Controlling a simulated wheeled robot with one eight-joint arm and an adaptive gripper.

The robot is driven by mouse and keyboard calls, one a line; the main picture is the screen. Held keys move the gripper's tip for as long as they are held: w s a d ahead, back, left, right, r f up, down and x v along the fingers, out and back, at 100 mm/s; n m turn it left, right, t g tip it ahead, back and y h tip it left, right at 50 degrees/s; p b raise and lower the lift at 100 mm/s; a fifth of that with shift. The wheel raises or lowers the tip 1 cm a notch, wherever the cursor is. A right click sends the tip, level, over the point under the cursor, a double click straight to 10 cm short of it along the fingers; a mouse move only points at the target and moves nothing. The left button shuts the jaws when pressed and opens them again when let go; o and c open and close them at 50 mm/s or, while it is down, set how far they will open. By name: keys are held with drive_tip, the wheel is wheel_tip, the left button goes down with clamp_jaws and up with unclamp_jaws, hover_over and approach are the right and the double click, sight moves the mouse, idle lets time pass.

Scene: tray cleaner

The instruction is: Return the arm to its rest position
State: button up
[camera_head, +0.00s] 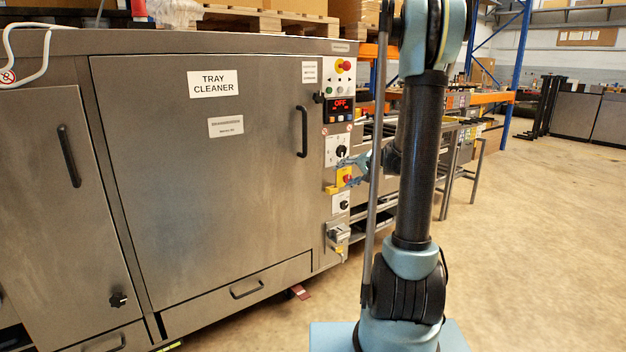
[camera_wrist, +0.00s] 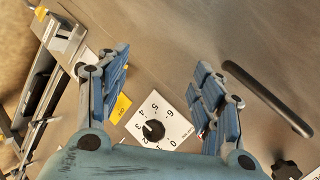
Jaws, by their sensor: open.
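My gripper (camera_wrist: 162,100) is open and empty in the wrist view, its two blue-padded fingers spread apart. Between and beyond them is a black rotary dial (camera_wrist: 153,130) on a white plate with numbers. In the head view my gripper (camera_head: 352,162) is partly hidden behind my arm and is close to the control strip of the tray cleaner (camera_head: 250,160). The dial (camera_head: 341,151) shows there just above and left of the gripper. Whether the fingers touch the panel cannot be told. My arm stands upright at the right of the machine.
The tray cleaner has a black door handle (camera_head: 302,132), also near the right finger in the wrist view (camera_wrist: 267,98). A display reading OFF (camera_head: 339,110) and a yellow-red switch (camera_head: 344,177) are on the strip. A roller conveyor (camera_head: 470,125) stands behind. The floor at right is open.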

drive_tip(key=s+a+r+n+g+h, duration=0.1)
drive_tip(key=s+a+g+h, duration=0.1)
drive_tip(key=s, duration=0.9)
drive_tip(key=s+d+f+n+g+h, duration=0.1)
drive_tip(key=s+d+f+h, duration=0.1)
drive_tip(key=s, duration=0.8)
drive_tip(key=s+d+f+n+g+h, duration=0.1)
drive_tip(key=s+d+f+h, duration=0.1)
drive_tip(key=s, duration=0.9)
drive_tip(key=s+d+f+n+g+h, duration=0.1)
drive_tip(key=s+d+f, duration=0.3)
drive_tip(key=s, duration=0.7)
drive_tip(key=shift+f+n+g+h, duration=0.3)
drive_tip(key=shift+f+n+h, duration=0.1)
drive_tip(key=shift+h, duration=0.4)
drive_tip(key=shift+s, duration=0.1)
